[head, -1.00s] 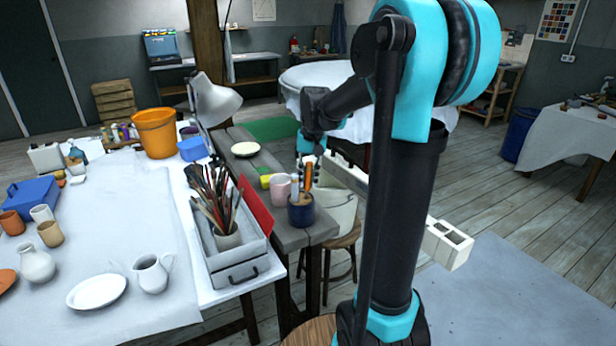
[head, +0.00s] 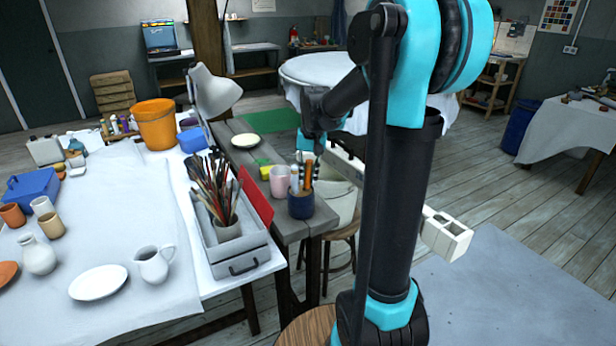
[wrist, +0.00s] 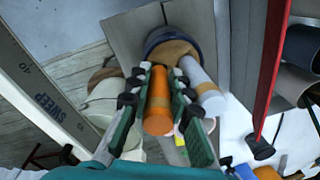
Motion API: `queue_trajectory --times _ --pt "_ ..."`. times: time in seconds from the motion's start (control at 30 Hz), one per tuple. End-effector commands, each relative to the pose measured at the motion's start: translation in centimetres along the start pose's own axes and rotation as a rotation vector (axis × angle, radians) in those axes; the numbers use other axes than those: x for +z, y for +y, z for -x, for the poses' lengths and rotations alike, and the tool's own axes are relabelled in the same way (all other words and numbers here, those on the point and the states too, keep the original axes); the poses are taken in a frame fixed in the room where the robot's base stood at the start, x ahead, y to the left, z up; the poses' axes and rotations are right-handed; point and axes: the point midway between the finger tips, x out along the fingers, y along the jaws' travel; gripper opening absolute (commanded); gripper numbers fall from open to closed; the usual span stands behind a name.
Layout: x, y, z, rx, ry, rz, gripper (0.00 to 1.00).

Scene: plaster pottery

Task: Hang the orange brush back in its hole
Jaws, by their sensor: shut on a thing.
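The orange brush (wrist: 158,104) is between the green-padded fingers of my gripper (wrist: 160,82), which is shut on it. Its far end is over or at the brown top (wrist: 172,50) of a dark blue pot (wrist: 181,32). I cannot tell whether that end is in a hole. In the head view my gripper (head: 309,163) is over the blue pot (head: 300,207), with the orange brush (head: 308,172) upright and partly hidden. A white brush (wrist: 198,74) stands in the pot, close beside my right finger.
A pink cup (head: 280,181) stands just left of the pot on the narrow grey table (head: 243,183). A red panel (head: 256,194) and a tray of paintbrushes (head: 241,264) are further left. A wooden stool (head: 338,238) is right of the table.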

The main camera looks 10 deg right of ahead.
Motion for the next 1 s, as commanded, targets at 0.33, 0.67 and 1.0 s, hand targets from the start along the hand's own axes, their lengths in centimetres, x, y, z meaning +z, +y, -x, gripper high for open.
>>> queue_trajectory --times 0.33,0.67,1.0 --pt "0.0 0.02 -0.32 0.0 0.0 0.0 0.0" --pt "-0.01 0.04 -0.55 0.0 0.0 0.0 0.36" --pt "0.0 0.03 -0.55 0.0 0.0 0.0 0.44"
